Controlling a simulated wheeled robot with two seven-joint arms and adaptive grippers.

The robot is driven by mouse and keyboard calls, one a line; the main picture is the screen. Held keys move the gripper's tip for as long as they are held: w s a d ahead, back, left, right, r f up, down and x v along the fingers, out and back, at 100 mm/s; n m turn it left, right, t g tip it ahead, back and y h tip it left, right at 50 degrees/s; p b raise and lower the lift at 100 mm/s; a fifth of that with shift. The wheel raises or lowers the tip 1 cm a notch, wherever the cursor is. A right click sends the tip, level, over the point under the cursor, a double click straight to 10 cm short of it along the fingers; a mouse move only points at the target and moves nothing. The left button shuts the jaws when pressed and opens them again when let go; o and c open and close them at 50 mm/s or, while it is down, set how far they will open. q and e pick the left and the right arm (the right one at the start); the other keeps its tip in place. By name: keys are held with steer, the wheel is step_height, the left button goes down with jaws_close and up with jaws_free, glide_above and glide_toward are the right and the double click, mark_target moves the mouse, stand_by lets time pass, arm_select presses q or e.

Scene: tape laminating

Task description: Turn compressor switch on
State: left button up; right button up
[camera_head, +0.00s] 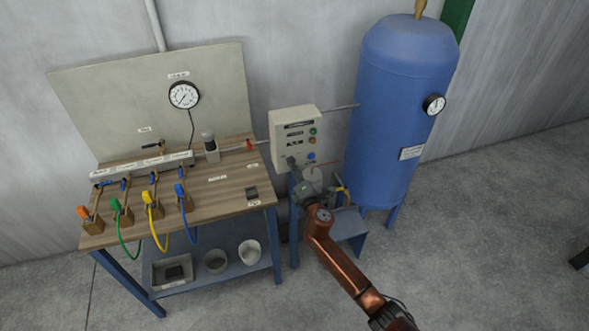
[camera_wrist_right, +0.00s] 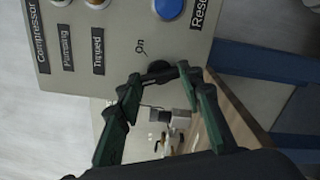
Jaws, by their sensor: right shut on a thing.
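The pale grey compressor control box (camera_head: 291,118) is on the wall side between the bench and the blue tank. It also fills the top of the right wrist view (camera_wrist_right: 115,65), turned sideways, with labels reading Compressor, Running, Tripped, Reset and On. The black compressor switch (camera_wrist_right: 160,68) is on the box face, near the On mark. My right gripper (camera_wrist_right: 159,75) is shut on the switch, with its green fingers on either side of it. In the head view the right gripper (camera_head: 293,166) is at the box's lower front and hides the switch. My left gripper is out of view.
A blue reset button (camera_wrist_right: 168,8) is close to the switch. A wooden bench (camera_head: 225,190) with a gauge panel (camera_head: 90,100) and coloured hoses stands to the left. The blue tank (camera_head: 400,110) stands to the right. The floor (camera_head: 490,220) at right is mostly clear.

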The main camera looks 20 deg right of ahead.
steer(key=shift+m+p, duration=0.5)
steer(key=shift+m, duration=6.1)
steer(key=shift+f+m, duration=0.1)
steer(key=shift+m, duration=0.2)
steer(key=o, duration=1.2)
steer(key=shift+c, duration=0.2)
steer(key=s, duration=1.2)
steer(key=shift+d, duration=0.2)
